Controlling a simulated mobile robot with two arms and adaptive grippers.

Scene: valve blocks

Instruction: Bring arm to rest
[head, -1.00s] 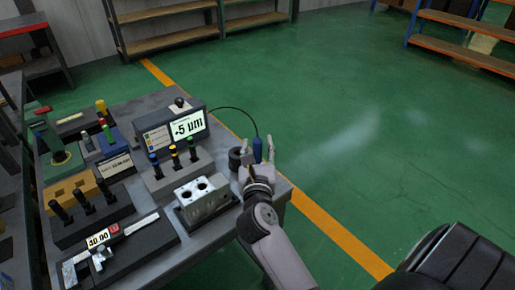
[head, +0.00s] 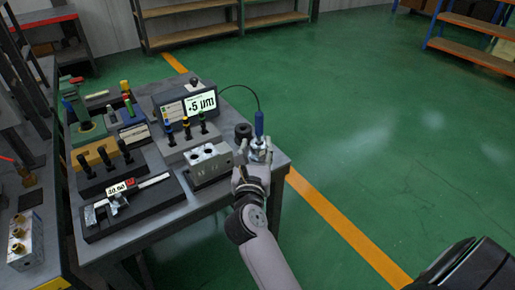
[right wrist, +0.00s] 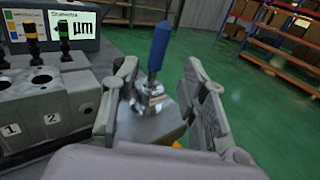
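My right gripper (head: 254,160) is at the right end of the workbench (head: 160,225), with its arm reaching in from the bottom. In the right wrist view its two fingers (right wrist: 165,105) are spread apart and open. A blue-handled probe (right wrist: 159,46) stands upright beyond and between the fingers, in a shiny metal fitting (right wrist: 150,98); no finger clearly touches it. The probe also shows in the head view (head: 259,124), with a cable running to the gauge display (head: 200,105). My left gripper is not in view.
A metal block with two bores (head: 209,163) stands left of my right gripper. A dark ring (head: 243,131), a rack of colour-topped plugs (head: 187,135) and a caliper on a dark tray (head: 130,205) are also on the bench. Open green floor lies to the right.

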